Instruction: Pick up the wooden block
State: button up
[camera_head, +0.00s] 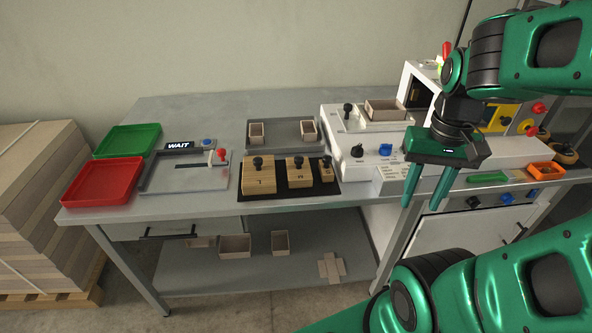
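Three light wooden blocks with black knobs on top stand in a row on a black mat (328,187) at the table's front edge. The largest block (260,182) is at the left, a medium block (299,178) is in the middle, and a small narrow block (326,174) is at the right. The front faces carry dark marks, too small to read surely. My gripper (422,206) hangs to the right of the blocks, in front of the white machine, fingers pointing down. It is open and empty, apart from every block.
A white machine (358,168) with knobs and a box on top stands right of the blocks. Behind them is a grey tray (285,144) with small boxes. At the left are a grey fixture (160,181), a red tray (102,184), a green tray (128,140) and a WAIT sign (180,146).

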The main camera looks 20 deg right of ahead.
aim_at(298, 174)
jog(key=u, duration=1.8)
jog(key=k, duration=0.9)
jog(key=z, duration=0.75)
jog(key=i, duration=1)
jog(key=u, duration=0.05)
